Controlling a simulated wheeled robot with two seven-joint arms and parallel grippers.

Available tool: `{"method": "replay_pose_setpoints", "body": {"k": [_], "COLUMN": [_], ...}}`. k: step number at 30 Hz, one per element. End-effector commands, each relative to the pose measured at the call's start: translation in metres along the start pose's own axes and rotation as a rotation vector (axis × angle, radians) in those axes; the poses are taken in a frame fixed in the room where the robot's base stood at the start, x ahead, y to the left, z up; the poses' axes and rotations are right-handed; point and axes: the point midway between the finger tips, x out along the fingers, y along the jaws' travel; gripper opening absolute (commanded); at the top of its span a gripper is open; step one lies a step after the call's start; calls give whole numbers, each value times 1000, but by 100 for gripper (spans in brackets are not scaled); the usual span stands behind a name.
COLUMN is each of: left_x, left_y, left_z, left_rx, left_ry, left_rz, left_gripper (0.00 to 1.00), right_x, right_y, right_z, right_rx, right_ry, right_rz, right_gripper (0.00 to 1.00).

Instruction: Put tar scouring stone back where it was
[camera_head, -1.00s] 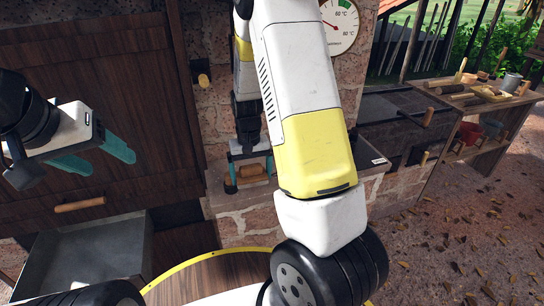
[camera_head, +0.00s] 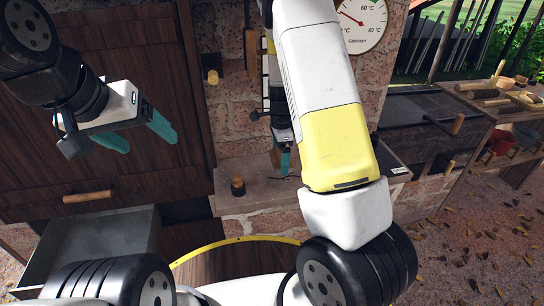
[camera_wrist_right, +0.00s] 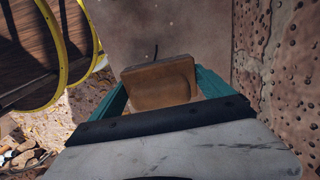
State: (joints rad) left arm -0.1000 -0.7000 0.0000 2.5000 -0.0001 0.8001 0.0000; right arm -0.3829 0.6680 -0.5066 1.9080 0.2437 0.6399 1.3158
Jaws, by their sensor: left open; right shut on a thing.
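The tar scouring stone (camera_wrist_right: 158,84) is a brown block with a shallow hollow in its top. In the right wrist view it sits between the teal fingers of my right gripper (camera_wrist_right: 160,95), which is shut on it. In the head view my right gripper (camera_head: 283,163) is over the stone ledge (camera_head: 262,196), with its fingers pointing down; the block is mostly hidden there. I cannot tell whether the block touches the ledge. My left gripper (camera_head: 148,143) is open and empty in front of the dark wooden doors.
A small dark brown knob-like object (camera_head: 237,186) stands on the ledge left of my right gripper. A grey metal tray (camera_head: 85,240) is at lower left. A round gauge (camera_head: 362,25) is on the brick wall. A shelf with bowls (camera_head: 500,115) stands at right.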

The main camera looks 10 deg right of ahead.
Motion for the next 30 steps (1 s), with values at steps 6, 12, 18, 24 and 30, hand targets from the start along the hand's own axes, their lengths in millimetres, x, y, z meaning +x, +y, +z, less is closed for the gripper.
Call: {"method": "replay_pose_setpoints", "body": {"k": [6,12,18,24,30], "left_x": [0,0,0,0,0], "left_y": [0,0,0,0,0], "left_z": [0,0,0,0,0], "left_rx": [0,0,0,0,0], "left_ry": [0,0,0,0,0], "left_rz": [0,0,0,0,0], "left_gripper": [76,76,76,76,76], "right_x": [21,47,56,58,58], "right_y": [0,0,-1,0,0], "right_z": [0,0,0,0,0], "right_rx": [-2,-1,-3,-3,-3], "right_ry": [0,0,0,0,0], "right_rz": [-1,2,-3,-1,-1], "right_gripper": [53,53,53,53,100]}}
